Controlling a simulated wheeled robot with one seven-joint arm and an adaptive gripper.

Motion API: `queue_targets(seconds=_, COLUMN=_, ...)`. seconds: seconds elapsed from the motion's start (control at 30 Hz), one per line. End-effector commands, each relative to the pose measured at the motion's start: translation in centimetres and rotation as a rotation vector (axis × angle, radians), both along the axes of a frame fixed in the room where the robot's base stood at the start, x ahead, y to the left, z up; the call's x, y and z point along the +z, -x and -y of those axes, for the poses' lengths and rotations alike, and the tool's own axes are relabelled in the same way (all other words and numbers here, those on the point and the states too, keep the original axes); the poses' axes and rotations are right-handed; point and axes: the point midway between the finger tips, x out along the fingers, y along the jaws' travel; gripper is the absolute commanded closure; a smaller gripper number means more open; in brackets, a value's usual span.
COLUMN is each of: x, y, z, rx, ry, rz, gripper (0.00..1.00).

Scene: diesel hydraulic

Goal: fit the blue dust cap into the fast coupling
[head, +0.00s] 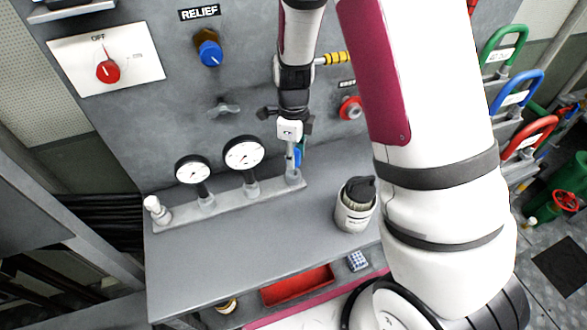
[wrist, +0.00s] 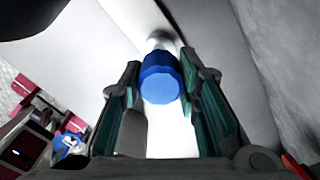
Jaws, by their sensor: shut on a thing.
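My gripper (wrist: 160,75) has its two teal-padded fingers on either side of the blue dust cap (wrist: 161,80). In the wrist view the cap's round blue face points toward the camera. A pale metallic piece (wrist: 162,44) shows just behind it; I cannot tell whether the two touch. In the head view my gripper (head: 290,130) hangs over the right end of the grey gauge manifold. A bit of blue (head: 299,155) shows beside an upright metal fitting (head: 291,172) there. I cannot tell for sure which part is the fast coupling.
Two round gauges (head: 243,153) stand on the manifold (head: 225,205) left of my gripper. A brush in a white container (head: 355,205) stands on the bench (head: 240,255) to the right. The relief knob (head: 210,53) and a red knob (head: 350,108) stick out of the panel. The bench front is clear.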

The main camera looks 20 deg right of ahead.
Motion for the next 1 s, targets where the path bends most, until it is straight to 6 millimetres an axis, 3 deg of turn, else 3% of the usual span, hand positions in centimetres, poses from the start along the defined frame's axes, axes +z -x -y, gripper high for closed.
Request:
queue_targets(seconds=0.23, x=0.6, y=0.1, z=0.0, rx=0.0, ry=0.001, rz=0.001, gripper=1.0)
queue_targets(seconds=0.7, x=3.9, y=0.1, z=0.0, rx=0.001, ry=-0.001, rz=0.001, gripper=1.0)
queue_targets(seconds=1.0, x=4.0, y=0.0, z=0.0, rx=0.0, ry=0.0, rz=0.0, gripper=1.0)
